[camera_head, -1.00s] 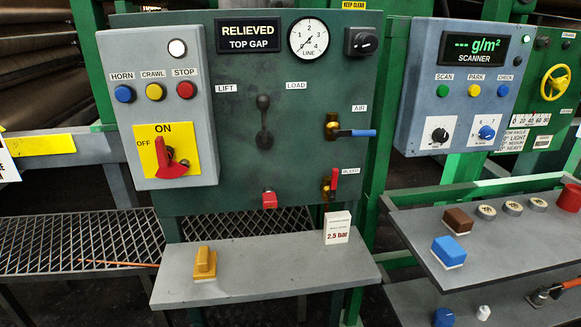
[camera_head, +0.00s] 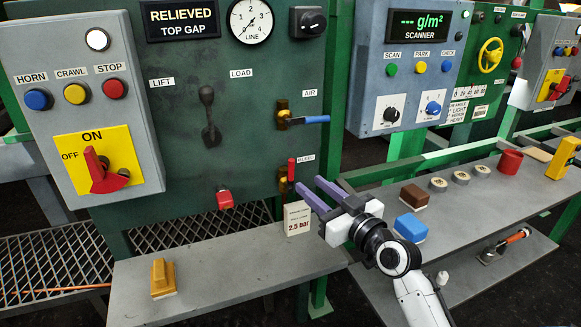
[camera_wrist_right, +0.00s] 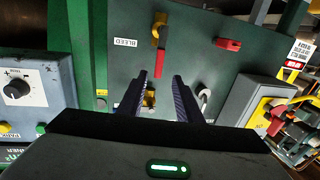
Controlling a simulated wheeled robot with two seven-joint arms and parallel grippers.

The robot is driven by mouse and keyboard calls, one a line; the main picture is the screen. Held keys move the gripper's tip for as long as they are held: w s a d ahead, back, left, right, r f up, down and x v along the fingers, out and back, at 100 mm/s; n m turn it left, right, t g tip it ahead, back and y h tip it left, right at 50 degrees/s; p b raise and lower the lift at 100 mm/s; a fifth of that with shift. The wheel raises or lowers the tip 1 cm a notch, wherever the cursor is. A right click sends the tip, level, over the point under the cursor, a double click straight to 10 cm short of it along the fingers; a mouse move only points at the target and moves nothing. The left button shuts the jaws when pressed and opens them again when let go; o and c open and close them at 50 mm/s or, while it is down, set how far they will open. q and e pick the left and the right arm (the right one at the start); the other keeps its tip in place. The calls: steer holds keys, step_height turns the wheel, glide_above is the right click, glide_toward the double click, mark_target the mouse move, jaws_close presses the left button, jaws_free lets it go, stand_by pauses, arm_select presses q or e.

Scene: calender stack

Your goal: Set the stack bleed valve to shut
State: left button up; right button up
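The bleed valve (camera_head: 291,169) is on the lower right of the dark green panel. Its red handle stands upright above a brass body, and a BLEED label (camera_head: 304,157) is beside it. My right gripper (camera_head: 309,188) is just right of the valve in the head view. In the right wrist view, its two fingers (camera_wrist_right: 160,78) are spread apart with nothing held. The red handle (camera_wrist_right: 158,66) shows there between the fingertips, with the brass body (camera_wrist_right: 160,28) beyond. I cannot tell whether a finger touches it. My left gripper is not in view.
The air valve (camera_head: 316,120) with a blue handle is above the bleed valve. A red knob (camera_head: 225,199) is to its left. A 2.5 bar card (camera_head: 297,219) stands on the shelf (camera_head: 220,275) just below. A blue block (camera_head: 410,227) lies on the right shelf.

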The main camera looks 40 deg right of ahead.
mark_target(293, 169)
steer(key=w, duration=1)
steer(key=shift+w+d+r+p, duration=0.15)
steer(key=shift+d+r+p, duration=0.05)
steer(key=shift+d+p, duration=0.15)
jaws_close()
